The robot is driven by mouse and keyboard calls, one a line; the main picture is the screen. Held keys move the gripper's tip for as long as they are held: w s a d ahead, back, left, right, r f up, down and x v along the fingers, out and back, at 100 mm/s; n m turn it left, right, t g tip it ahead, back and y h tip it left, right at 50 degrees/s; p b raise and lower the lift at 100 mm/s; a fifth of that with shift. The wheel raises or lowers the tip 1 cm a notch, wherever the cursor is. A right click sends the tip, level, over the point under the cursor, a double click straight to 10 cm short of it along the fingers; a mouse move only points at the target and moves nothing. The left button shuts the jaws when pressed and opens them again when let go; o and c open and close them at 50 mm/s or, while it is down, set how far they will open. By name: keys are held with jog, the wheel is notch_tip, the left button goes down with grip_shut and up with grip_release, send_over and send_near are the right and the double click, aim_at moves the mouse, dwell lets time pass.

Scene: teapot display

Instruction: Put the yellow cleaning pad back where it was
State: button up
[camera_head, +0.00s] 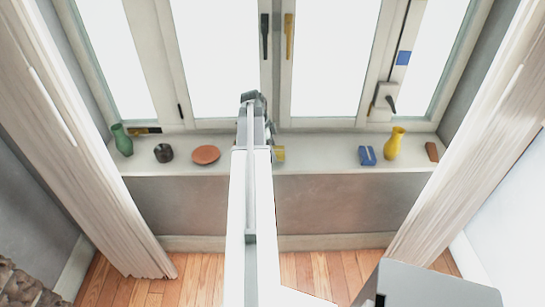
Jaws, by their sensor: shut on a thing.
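My gripper (252,97) is raised in front of the window, just left of the middle, above the sill. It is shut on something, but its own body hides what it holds. A small yellow block-like thing (279,153) with a pale middle sits on the sill, just right of my arm and partly hidden by it. I cannot tell whether this is the pad or a holder. No yellow pad shows clearly elsewhere. A blue square pad (404,58) is on the window frame at the upper right.
The sill (320,156) bears a green vase (122,139), a dark pot (163,153), an orange-brown dish (206,155), a blue block (367,155), a yellow vase (394,143) and a brown block (432,151). Black (264,36) and yellow (289,36) window handles flank the middle.

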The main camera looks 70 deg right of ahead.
jog(key=shift+w+d, duration=0.1)
jog(key=shift+d, duration=0.15)
jog(key=f+b, duration=0.4)
jog(key=shift+w+d, duration=0.1)
jog(key=shift+d, duration=0.1)
jog(key=shift+r, duration=0.25)
jog(key=shift+f, duration=0.15)
jog(key=o, duration=1.2)
